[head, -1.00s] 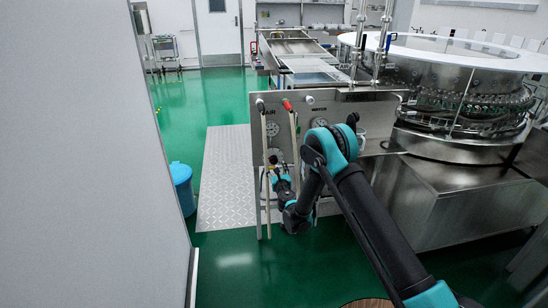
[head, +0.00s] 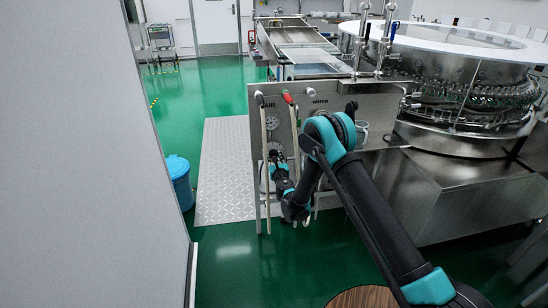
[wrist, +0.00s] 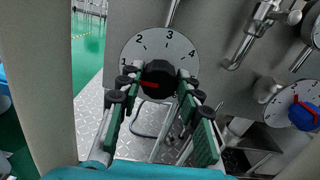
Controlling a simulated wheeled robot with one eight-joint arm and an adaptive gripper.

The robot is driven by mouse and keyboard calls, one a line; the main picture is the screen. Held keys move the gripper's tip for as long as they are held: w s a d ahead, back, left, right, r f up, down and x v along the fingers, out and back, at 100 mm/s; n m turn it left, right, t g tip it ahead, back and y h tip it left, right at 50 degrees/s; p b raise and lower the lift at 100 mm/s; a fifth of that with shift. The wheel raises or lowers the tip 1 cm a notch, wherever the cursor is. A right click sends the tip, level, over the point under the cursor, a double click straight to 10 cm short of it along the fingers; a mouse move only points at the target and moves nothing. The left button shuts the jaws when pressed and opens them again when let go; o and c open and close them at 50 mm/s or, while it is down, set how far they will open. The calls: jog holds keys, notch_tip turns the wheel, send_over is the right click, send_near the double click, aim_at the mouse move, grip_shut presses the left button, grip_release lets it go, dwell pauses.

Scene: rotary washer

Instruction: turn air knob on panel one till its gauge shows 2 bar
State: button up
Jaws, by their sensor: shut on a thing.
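In the head view my gripper (head: 275,157) is at the lower left of the steel panel (head: 340,104), under the AIR label (head: 268,106). It hides the knob there. A smaller gauge (head: 271,123) shows above it; its reading is too small to tell.
A second dial with a blue knob (wrist: 301,116) is at the right in the wrist view. Pale hoses (head: 294,130) hang in front of the panel. A blue bin (head: 179,180) stands at the left. A grey wall (head: 85,180) fills the near left.

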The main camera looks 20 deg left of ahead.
jog(key=shift+m, duration=0.4)
jog(key=m, duration=0.4)
jog(key=shift+d, duration=0.1)
jog(key=m, duration=0.4)
jog(key=shift+d+f, duration=0.1)
jog(key=shift+m, duration=0.5)
jog(key=o, duration=1.2)
jog(key=shift+c, duration=0.2)
notch_tip(320, 180, up, 10)
